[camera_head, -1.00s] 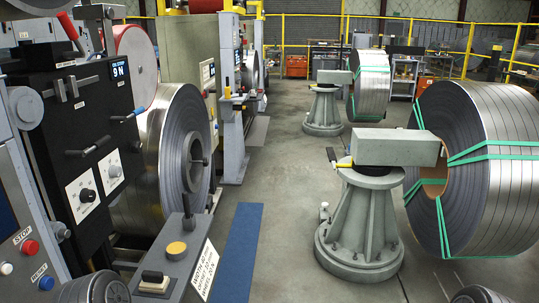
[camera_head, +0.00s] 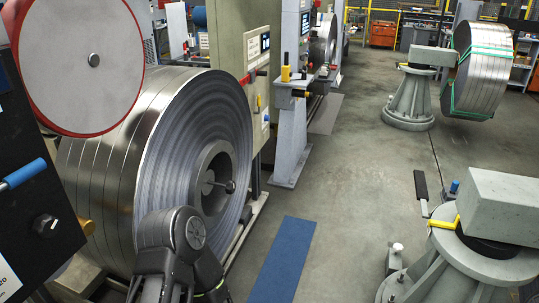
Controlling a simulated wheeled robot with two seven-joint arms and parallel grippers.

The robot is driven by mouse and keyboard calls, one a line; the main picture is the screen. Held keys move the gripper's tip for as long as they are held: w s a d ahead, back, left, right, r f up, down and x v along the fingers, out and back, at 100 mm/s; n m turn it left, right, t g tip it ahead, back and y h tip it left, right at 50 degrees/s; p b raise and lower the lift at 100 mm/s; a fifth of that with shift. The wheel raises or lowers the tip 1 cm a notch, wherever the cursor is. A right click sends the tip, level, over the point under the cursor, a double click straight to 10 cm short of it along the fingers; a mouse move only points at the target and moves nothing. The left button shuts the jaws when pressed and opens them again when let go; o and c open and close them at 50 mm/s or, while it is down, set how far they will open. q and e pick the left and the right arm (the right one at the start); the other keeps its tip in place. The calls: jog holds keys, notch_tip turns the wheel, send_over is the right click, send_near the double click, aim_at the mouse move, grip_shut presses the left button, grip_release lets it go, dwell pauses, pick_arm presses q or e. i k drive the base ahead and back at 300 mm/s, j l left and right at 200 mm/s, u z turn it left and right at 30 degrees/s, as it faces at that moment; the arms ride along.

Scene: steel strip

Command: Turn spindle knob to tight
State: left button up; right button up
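A black knob (camera_head: 45,224) sits on the dark control panel (camera_head: 25,190) at the left edge. White dial plates were readable around the knobs earlier; now this knob's setting and label cannot be read. The large steel coil (camera_head: 150,150) stands on its spindle hub (camera_head: 213,180), with a small dark round handle (camera_head: 230,187) at the hub's centre. A dark grey link of my own arm (camera_head: 172,235) rises from the bottom edge in front of the coil. Neither gripper's fingertips show.
A blue lever (camera_head: 25,173) juts from the panel above the knob. A red-rimmed disc (camera_head: 85,60) hangs above the coil. A blue mat (camera_head: 284,262) lies on the clear floor. A grey pedestal with a block (camera_head: 500,205) stands at the right.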

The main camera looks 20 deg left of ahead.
aim_at(230, 187)
jog(key=i, duration=1.65)
jog(key=u, duration=0.55)
